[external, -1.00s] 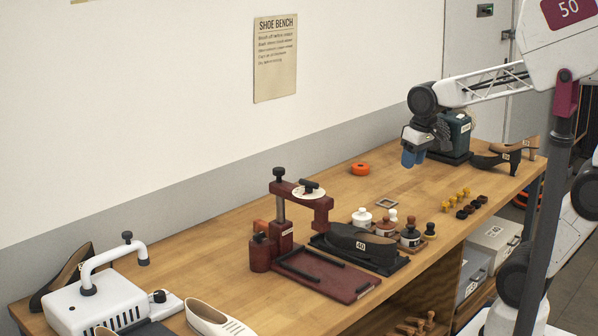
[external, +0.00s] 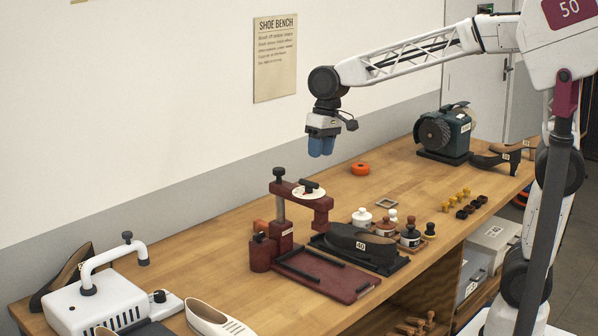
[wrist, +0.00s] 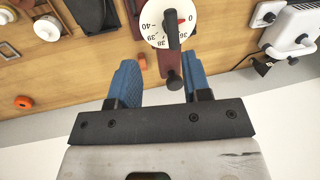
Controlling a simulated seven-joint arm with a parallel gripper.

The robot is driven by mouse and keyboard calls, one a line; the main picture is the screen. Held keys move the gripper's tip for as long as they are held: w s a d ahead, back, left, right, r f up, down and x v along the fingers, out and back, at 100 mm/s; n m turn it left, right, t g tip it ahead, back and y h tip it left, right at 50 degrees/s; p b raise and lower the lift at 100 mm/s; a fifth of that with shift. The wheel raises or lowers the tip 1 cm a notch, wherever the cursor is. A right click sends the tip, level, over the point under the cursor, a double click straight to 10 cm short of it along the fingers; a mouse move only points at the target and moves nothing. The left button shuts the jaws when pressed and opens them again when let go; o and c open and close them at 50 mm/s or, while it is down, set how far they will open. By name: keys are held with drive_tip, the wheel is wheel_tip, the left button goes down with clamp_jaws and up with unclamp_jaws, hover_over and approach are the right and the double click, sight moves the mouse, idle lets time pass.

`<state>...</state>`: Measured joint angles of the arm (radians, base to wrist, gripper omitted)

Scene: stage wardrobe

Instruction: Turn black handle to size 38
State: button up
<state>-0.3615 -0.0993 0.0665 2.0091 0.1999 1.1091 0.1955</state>
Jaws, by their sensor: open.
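The black handle (external: 309,184) sits across the white numbered dial (external: 303,194) on the dark red shoe press (external: 322,204). In the wrist view the handle (wrist: 172,28) lies over the dial (wrist: 153,14), its near end between 38 and 36. A red mark shows near the 0 on the right. The exact setting is unclear. My gripper (external: 321,150) hangs in the air above the press, apart from the handle. Its blue fingers are open and empty; in the wrist view the gripper (wrist: 160,70) points toward the dial.
A black knob on a post (external: 279,173) stands left of the dial. A black shoe form marked 40 (external: 357,244) and several bottles sit right of the press. A white machine (external: 96,303) stands at front left. An orange ring (external: 360,169) lies behind; the bench around it is mostly clear.

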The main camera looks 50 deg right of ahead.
sight(309, 187)
drive_tip(key=shift+w+a, duration=0.5)
drive_tip(key=shift+a, duration=0.35)
drive_tip(key=shift+f, duration=0.15)
drive_tip(key=shift+s+a+f, duration=0.1)
drive_tip(key=shift+a+f, duration=0.15)
drive_tip(key=shift+f, duration=1)
drive_tip(key=shift+w+a+f, duration=0.1)
drive_tip(key=shift+a+f, duration=0.1)
drive_tip(key=shift+f, duration=1)
drive_tip(key=shift+s+a+f, duration=0.1)
drive_tip(key=shift+a+f, duration=0.15)
drive_tip(key=shift+f, duration=1)
clamp_jaws()
